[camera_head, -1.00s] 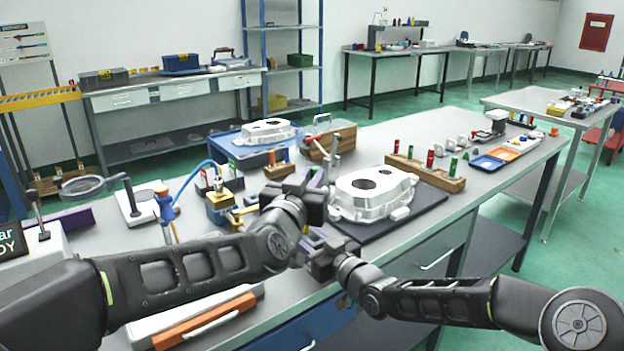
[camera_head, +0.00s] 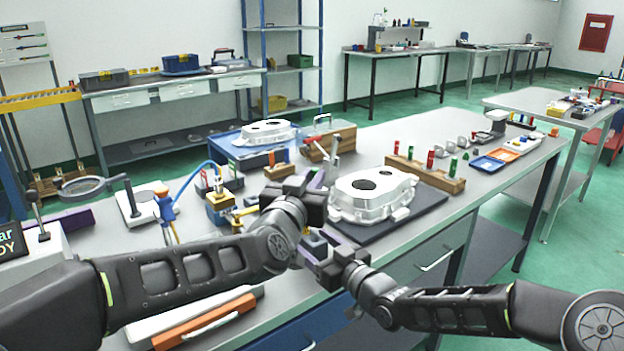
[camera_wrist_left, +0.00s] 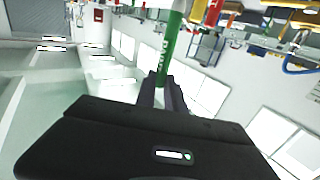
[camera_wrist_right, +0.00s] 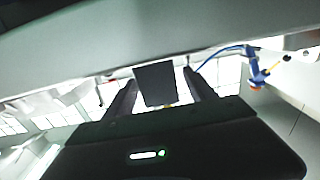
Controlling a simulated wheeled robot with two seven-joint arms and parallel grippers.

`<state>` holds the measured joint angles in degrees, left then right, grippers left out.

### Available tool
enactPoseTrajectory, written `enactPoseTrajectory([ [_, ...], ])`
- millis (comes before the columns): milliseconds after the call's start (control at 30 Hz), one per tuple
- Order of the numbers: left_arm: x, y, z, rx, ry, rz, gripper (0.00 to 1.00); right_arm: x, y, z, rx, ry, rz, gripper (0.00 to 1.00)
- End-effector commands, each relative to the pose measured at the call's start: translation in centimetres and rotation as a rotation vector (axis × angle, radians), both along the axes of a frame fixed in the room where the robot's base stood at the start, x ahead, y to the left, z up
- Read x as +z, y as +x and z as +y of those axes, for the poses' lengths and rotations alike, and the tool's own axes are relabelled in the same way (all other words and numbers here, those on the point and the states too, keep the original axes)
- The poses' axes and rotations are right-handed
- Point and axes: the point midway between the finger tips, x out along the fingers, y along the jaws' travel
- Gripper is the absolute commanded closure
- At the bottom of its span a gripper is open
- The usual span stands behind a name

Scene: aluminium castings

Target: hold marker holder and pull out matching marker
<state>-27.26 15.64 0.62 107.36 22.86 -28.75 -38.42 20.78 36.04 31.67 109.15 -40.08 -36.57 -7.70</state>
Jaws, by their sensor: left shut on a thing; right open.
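My left gripper (camera_head: 316,182) is raised over the bench, just left of the white casting (camera_head: 372,195). In the left wrist view its fingers are shut on a green marker (camera_wrist_left: 170,45) with pale lettering and a pale end. A dark grey block (camera_wrist_right: 154,83) shows between these fingers in the right wrist view. I cannot tell whether it is the marker holder or whether the fingers touch it.
The casting rests on a dark mat (camera_head: 425,207). Behind it a wooden rack (camera_head: 440,180) holds red and green cylinders. Another wooden block (camera_head: 338,135) and a small fixture (camera_head: 220,207) stand behind and left of my left gripper. An orange-edged case (camera_head: 205,322) lies at the front.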

Motion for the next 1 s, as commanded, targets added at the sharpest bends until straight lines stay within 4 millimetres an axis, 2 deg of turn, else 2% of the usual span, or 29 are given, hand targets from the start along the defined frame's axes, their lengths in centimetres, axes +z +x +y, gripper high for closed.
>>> enactPoseTrajectory([
  [200,0.0,0.0,0.0,0.000,0.000,0.000,1.00,0.0,-3.7,-2.9,-0.003,-0.002,0.000,0.36],
  [400,0.0,0.0,0.0,0.000,0.000,0.000,1.00,0.0,-6.4,-4.8,-0.002,-0.002,0.000,0.36],
  [567,0.0,0.0,0.0,0.000,0.000,0.000,1.00,0.0,-7.2,-5.3,0.000,-0.001,0.001,0.36],
  [1000,0.0,0.0,0.0,0.000,0.000,0.000,1.00,0.0,-7.3,-5.3,0.000,0.000,0.001,0.36],
])
